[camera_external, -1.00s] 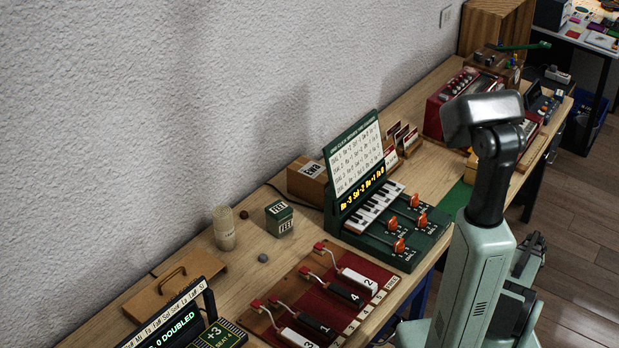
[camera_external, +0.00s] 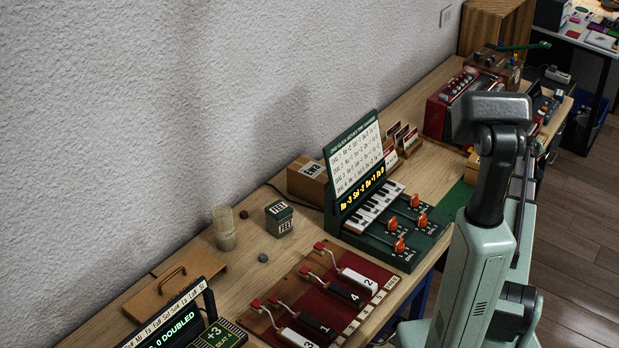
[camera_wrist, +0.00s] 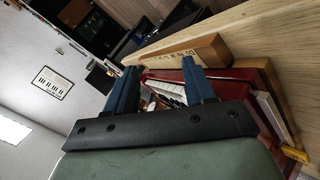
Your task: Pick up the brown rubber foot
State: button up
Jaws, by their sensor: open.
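A small dark brown disc (camera_external: 244,214), which looks like the brown rubber foot, lies on the wooden bench near the wall. It is beyond the green FEET box (camera_external: 279,219) and right of a beige cylinder (camera_external: 224,228). A similar grey disc (camera_external: 263,258) lies nearer the front. My gripper (camera_wrist: 160,72) shows in the wrist view with two blue fingers spread apart and nothing between them. It points at a red box with piano keys, and no foot is in that view. In the external view my arm hides the gripper, which is far right of the disc.
A green keyboard unit (camera_external: 391,232) with orange knobs stands mid-bench. A red board (camera_external: 325,298) with numbered blocks lies in front. A wooden lid (camera_external: 160,296) with a handle lies at left. Bare bench surrounds both discs.

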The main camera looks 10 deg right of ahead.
jog(key=w+a+r+n+t, duration=0.1)
jog(key=w+a+r+n, duration=0.1)
jog(key=w+a+r, duration=0.65)
jog(key=w+a+r+n+y, duration=0.15)
jog(key=a+r, duration=0.25)
jog(key=a, duration=1.1)
jog(key=a+r+n+y, duration=0.1)
jog(key=a+r+n, duration=0.25)
jog(key=a, duration=1.15)
jog(key=w+a+r+n+y, duration=0.15)
jog(key=a+r, duration=0.35)
jog(key=a, duration=1)
jog(key=n+g+y, duration=0.5)
jog(key=n+g, duration=0.4)
jog(key=n, duration=0.5)
send_over(244, 212)
jog(key=f, duration=1.3)
jog(key=shift+d+f, duration=0.1)
jog(key=shift+d, duration=0.1)
jog(key=shift+a+f, duration=0.1)
jog(key=shift+f, duration=2.65)
